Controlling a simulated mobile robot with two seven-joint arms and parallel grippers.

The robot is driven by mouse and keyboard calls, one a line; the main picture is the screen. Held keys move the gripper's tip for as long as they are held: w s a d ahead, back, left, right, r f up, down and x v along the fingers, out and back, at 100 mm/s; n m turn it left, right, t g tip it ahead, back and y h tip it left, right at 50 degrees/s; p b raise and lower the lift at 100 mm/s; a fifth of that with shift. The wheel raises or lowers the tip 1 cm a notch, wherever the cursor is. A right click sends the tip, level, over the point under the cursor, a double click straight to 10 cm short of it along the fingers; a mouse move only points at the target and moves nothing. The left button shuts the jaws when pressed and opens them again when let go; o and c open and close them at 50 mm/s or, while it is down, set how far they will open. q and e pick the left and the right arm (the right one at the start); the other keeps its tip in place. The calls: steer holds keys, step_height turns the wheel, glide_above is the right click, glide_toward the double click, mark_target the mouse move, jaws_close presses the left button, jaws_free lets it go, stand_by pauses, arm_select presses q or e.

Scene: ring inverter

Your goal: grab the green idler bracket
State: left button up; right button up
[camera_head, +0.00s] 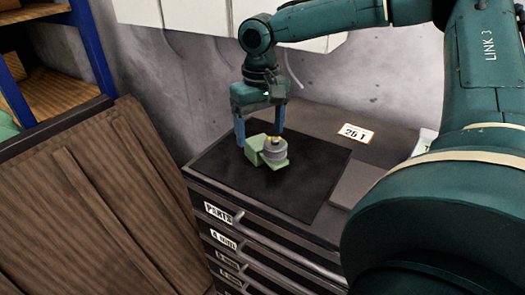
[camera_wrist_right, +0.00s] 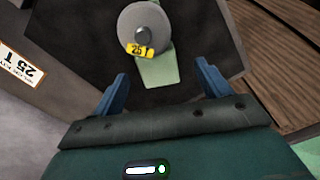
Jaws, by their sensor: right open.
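The green idler bracket (camera_head: 254,150) rests on a black mat (camera_head: 215,165) on top of a drawer cabinet. A grey round wheel (camera_head: 274,148) with a yellow tag sits on the bracket. In the right wrist view, the bracket's green plate (camera_wrist_right: 158,72) extends from under the wheel (camera_wrist_right: 143,30), whose tag reads 25 T. My right gripper (camera_head: 260,136) points down just above and behind the bracket, its blue fingers spread. In the right wrist view, the open fingers (camera_wrist_right: 162,92) stand either side of the plate's near end, with nothing held. My left gripper is not seen.
A white label card (camera_head: 357,133) lies behind the mat. A grey flat block (camera_head: 357,185) lies at the mat's right. The concrete wall is close behind the cabinet. Brown wooden panels (camera_head: 90,200) stand at the left. The mat's front part is clear.

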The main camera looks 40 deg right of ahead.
mark_target(263, 144)
steer(key=f, duration=0.5)
steer(key=shift+s+d, duration=0.2)
steer(key=shift+c, duration=0.5)
steer(key=shift+w+r, duration=0.1)
steer(key=shift+r, duration=0.05)
steer(key=c, duration=1.4)
